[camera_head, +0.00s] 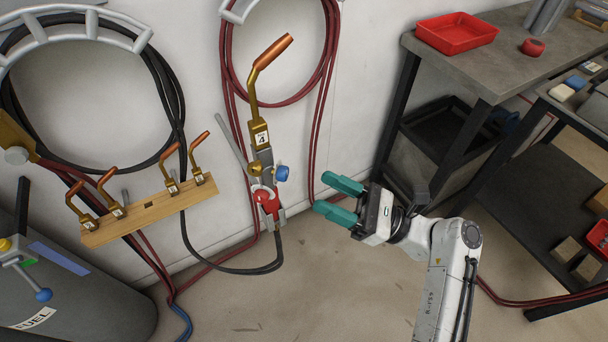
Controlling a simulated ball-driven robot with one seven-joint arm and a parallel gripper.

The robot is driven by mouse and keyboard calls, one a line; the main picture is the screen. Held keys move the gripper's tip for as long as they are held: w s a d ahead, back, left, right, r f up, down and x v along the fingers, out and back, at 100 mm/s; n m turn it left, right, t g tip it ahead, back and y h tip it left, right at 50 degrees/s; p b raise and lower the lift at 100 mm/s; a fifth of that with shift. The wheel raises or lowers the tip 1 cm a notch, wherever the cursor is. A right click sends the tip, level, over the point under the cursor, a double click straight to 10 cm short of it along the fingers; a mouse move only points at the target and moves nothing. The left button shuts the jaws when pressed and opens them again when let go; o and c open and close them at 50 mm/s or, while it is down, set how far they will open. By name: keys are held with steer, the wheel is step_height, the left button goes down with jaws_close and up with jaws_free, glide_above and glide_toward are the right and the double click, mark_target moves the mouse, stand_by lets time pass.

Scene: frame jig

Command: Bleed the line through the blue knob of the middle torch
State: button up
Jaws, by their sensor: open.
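The middle torch (261,142) hangs upright against the wall, with a brass body, a copper tip pointing up and right, and a tag that reads 4. Its blue knob (282,173) sticks out on the right side of the body. A red knob (263,196) sits just below it, on the lower body. My gripper (320,191) is open and empty, with teal fingers pointing left at the torch. The fingertips are to the right of the blue knob and a little lower in the picture, apart from it.
Hose coils hang on the wall behind. A wooden rack (147,212) with several small torch tips is at left, above a grey fuel cylinder (80,300). A workbench (455,70) with a red tray (457,34) stands at right. The floor below my gripper is mostly clear.

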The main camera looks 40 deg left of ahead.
mark_target(287, 175)
steer(key=x, duration=0.7)
steer(key=shift+c, duration=0.2)
jaws_close()
steer(key=shift+f+n, duration=0.1)
steer(key=shift+n, duration=0.2)
